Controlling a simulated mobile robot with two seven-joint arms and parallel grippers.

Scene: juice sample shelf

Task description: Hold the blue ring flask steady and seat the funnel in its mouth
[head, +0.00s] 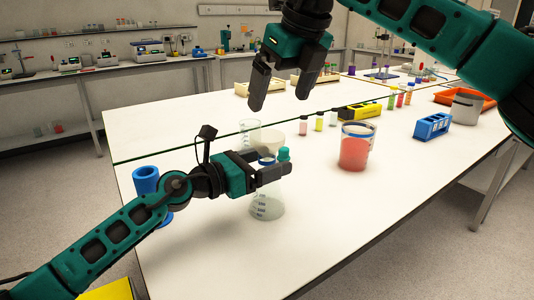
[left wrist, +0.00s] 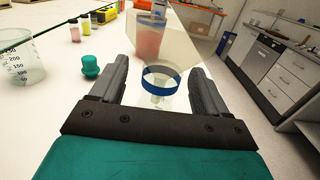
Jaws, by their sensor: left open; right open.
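The clear flask (head: 267,208) with a blue ring stands upright on the white table. Its blue ring also shows in the left wrist view (left wrist: 160,82). My left gripper (head: 272,172) is open, with its fingers on either side of the flask's neck and gaps visible beside it. The pale translucent funnel (head: 268,141) is directly above the blue ring, wide end up, and appears to sit in the flask's mouth; its stem is hard to make out. It also shows in the left wrist view (left wrist: 180,52). My right gripper (head: 281,97) is open and empty above the funnel.
A teal stopper (left wrist: 90,66) lies left of the flask in the left wrist view, beside a clear beaker (left wrist: 18,65). A beaker of red liquid (head: 356,150), a blue rack (head: 432,126) and a blue holder (head: 146,182) stand nearby. The front table area is clear.

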